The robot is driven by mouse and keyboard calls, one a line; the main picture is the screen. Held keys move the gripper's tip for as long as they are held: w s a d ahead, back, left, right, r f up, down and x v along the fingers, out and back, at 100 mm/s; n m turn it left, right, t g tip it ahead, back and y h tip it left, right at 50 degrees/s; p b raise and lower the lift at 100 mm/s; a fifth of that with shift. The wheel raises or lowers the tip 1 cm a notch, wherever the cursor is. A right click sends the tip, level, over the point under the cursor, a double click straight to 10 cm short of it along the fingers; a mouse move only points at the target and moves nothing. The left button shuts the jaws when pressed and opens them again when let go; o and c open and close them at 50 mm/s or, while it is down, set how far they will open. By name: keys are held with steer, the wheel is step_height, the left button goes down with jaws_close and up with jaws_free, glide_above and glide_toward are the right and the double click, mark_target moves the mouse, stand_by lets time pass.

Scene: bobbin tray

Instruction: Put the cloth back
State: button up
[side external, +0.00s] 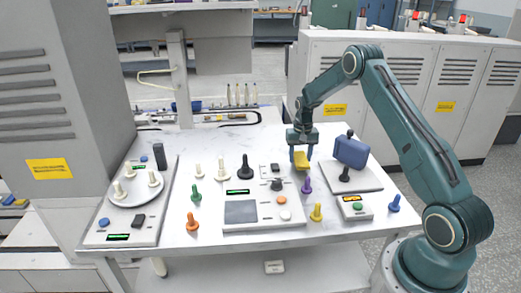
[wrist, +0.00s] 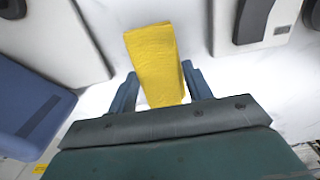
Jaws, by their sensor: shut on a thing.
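The yellow cloth (wrist: 155,60) is between the two fingers of my gripper (wrist: 162,90) in the wrist view, and its far end sticks out past the fingertips. In the side view my gripper (side external: 302,158) points down over the right part of the white table, with the cloth (side external: 302,162) showing at its fingers. The gripper is shut on the cloth. I cannot tell from these views whether the cloth's lower edge touches the table.
A blue block-shaped device (side external: 351,152) on a grey plate stands just right of the gripper. A purple peg (side external: 306,185) stands close below it. A grey panel with a screen (side external: 241,211), several coloured pegs and a round white tray (side external: 139,190) occupy the table. The back middle is mostly clear.

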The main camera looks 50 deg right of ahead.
mark_target(300, 156)
steer(key=shift+f, duration=0.5)
steer(key=shift+f, duration=0.1)
steer(key=o, duration=0.9)
steer(key=shift+o, duration=0.2)
step_height(300, 156, up, 12)
stand_by(0.5)
